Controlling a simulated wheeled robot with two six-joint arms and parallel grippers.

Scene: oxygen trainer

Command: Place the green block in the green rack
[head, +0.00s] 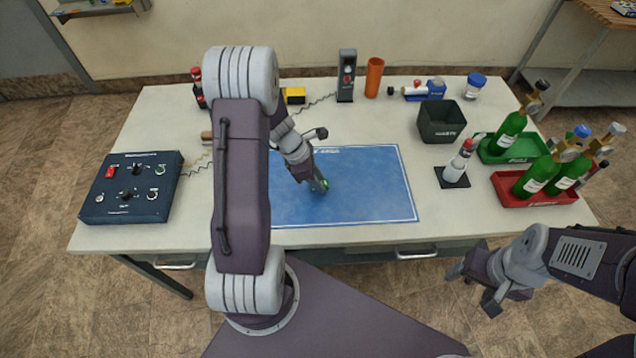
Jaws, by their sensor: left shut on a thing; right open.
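My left gripper (319,184) is over the blue mat (370,190), shut on a small green thing (325,184), apparently the green block. Only a little of it shows between the fingers, and I cannot tell whether it touches the mat. The green rack (484,151) is at the right of the table, with a green bottle (507,132) in it. My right gripper (473,288) is open and empty, low at the right, in front of the table edge.
A red rack (510,199) with green bottles stands in front of the green rack. A small white bottle (458,165) on a dark pad and a black bin (441,122) stand between mat and racks. A dark control box (130,188) is at left. The mat's right part is clear.

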